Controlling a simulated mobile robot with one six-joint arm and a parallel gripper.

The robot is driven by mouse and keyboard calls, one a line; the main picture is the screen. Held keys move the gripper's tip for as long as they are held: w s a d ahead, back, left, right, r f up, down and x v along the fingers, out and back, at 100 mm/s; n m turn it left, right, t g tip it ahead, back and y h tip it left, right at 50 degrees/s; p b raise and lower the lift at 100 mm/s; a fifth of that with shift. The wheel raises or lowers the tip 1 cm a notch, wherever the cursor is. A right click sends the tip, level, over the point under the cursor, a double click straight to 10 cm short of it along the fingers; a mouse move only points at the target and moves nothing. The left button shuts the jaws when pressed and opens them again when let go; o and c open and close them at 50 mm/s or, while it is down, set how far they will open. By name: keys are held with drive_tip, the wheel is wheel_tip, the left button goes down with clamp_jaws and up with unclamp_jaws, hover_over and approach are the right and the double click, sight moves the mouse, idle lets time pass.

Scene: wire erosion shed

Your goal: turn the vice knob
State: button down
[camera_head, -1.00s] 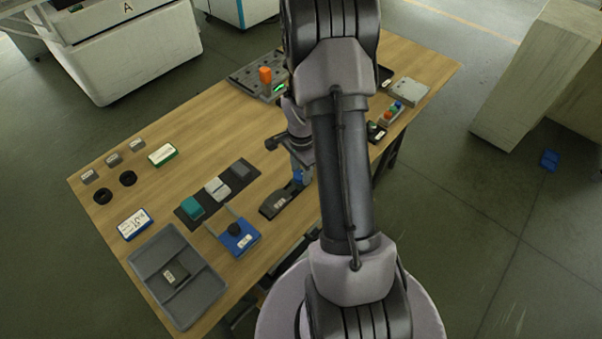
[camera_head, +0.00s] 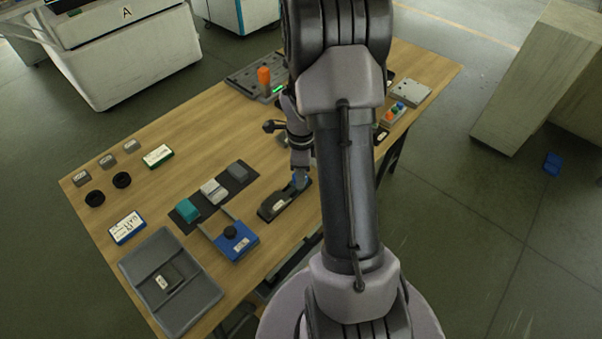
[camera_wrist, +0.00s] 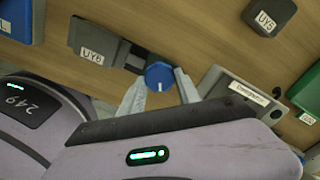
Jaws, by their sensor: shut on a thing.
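The blue knob (camera_wrist: 160,75) has a white mark on its face and sits at the end of a dark labelled vice (camera_wrist: 98,42). In the head view the vice (camera_head: 277,206) lies on the table near its front edge, with the knob (camera_head: 301,181) at its far right end. My gripper (camera_wrist: 160,84) has one finger on each side of the knob and is shut on it. In the head view my gripper (camera_head: 300,172) comes down over the knob from above and partly hides it.
Left of the vice are a blue block with a black knob (camera_head: 231,231) and a dark mat holding teal and grey blocks (camera_head: 213,191). A grey tray (camera_head: 205,305) lies at the front left. A labelled grey box (camera_wrist: 235,98) is close to my right finger.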

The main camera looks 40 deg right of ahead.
idle(0.3)
drive_tip(key=c, duration=0.9)
unclamp_jaws()
drive_tip(key=shift+o, duration=0.2)
drive_tip(key=shift+r, duration=0.1)
wheel_tip(320, 180, up, 17)
drive_tip(key=p, duration=0.6)
drive_tip(key=shift+r+p, duration=0.15)
drive_tip(key=shift+p, duration=0.25)
